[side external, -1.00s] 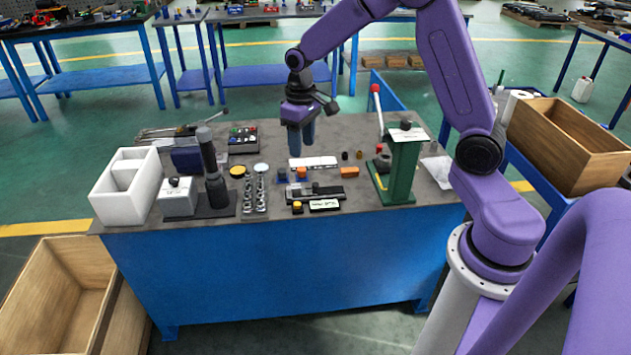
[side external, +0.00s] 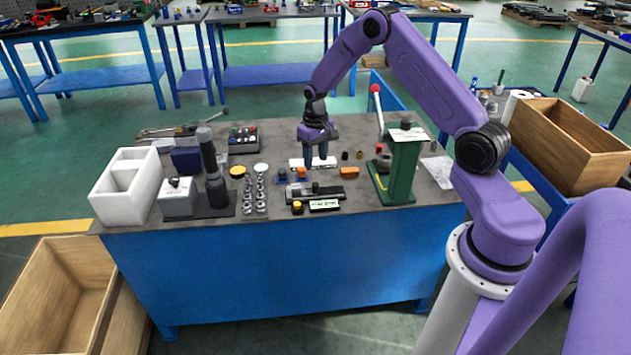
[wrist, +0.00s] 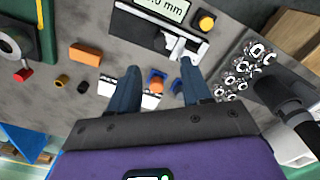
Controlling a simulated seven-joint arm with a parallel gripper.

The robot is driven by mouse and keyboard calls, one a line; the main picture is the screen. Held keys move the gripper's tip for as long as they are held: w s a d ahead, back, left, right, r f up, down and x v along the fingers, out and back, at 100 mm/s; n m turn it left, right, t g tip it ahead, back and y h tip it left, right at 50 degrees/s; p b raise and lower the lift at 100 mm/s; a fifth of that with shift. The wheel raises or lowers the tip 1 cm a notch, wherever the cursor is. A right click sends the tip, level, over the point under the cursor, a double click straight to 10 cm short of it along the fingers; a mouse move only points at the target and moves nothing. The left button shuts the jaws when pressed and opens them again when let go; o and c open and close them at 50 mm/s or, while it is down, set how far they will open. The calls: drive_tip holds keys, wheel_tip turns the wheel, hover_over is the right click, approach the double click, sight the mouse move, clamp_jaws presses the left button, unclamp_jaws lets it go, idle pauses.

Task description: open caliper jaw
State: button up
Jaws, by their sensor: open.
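In the wrist view the fingers of my gripper (wrist: 160,72) are spread with no object held, near a blue piece with an orange knob (wrist: 156,84).
A green press (side external: 403,170) with a red-knobbed lever stands right of the caliper. An orange block (side external: 349,171) lies between. A dark upright post (side external: 212,170), rows of small metal parts (side external: 255,192) and a white divided box (side external: 127,187) stand left.

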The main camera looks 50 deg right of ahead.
sight(316, 184)
wheel_tip(316, 184, down, 10)
drive_tip(key=shift+r, duration=0.25)
idle(0.3)
clamp_jaws()
